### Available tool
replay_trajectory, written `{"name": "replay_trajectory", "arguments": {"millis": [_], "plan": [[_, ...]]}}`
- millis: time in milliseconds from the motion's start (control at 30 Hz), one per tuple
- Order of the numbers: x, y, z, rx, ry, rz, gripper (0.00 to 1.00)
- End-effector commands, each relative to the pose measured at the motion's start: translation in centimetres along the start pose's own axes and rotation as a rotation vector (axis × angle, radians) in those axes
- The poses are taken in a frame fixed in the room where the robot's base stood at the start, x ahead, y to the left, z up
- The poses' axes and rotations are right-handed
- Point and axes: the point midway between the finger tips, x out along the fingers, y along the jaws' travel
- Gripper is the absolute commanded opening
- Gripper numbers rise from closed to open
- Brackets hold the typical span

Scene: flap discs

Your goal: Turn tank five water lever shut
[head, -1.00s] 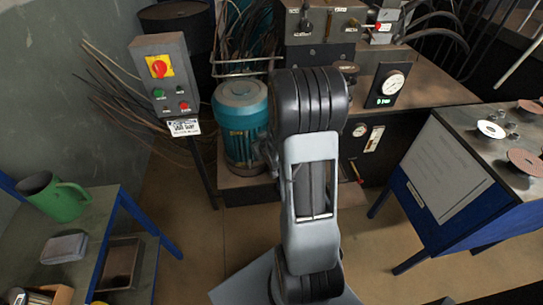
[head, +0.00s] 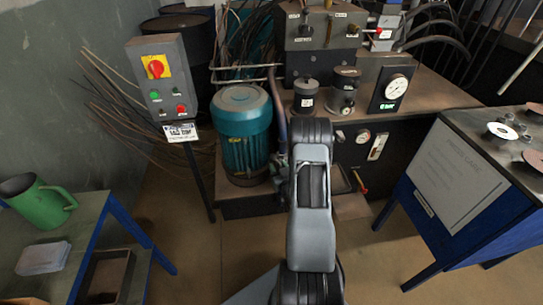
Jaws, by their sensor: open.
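A small red-handled lever (head: 359,182) sits low on the front of the dark tank (head: 352,160), just right of my arm. Its label, if any, cannot be read, so I cannot tell whether it is the tank five water lever. Its exact angle is too small to tell. A small round gauge (head: 363,136) and a white level strip (head: 378,146) are on the tank front above it. My arm rises in the middle of the head view and covers part of the tank front. My gripper is not visible.
A blue-green motor (head: 244,135) stands left of my arm. A control box (head: 165,75) on a post is farther left. A blue bench (head: 455,175) with discs stands right; a shelf with a green jug (head: 36,203) stands left. Floor between them is clear.

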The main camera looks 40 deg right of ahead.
Motion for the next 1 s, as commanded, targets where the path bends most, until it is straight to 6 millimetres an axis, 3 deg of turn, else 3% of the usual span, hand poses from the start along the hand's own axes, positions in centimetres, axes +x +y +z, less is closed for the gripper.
{"name": "replay_trajectory", "arguments": {"millis": [200,400,600,933,1000], "plan": [[4.0,-0.1,0.1,-0.001,0.001,-0.002,0.44],[6.5,0.0,0.1,-0.001,0.000,0.000,0.44],[7.7,0.0,0.1,0.000,-0.001,-0.001,0.44],[7.9,0.0,0.0,0.000,-0.002,0.000,0.44],[7.9,0.0,0.0,0.000,-0.002,0.000,0.38]]}}
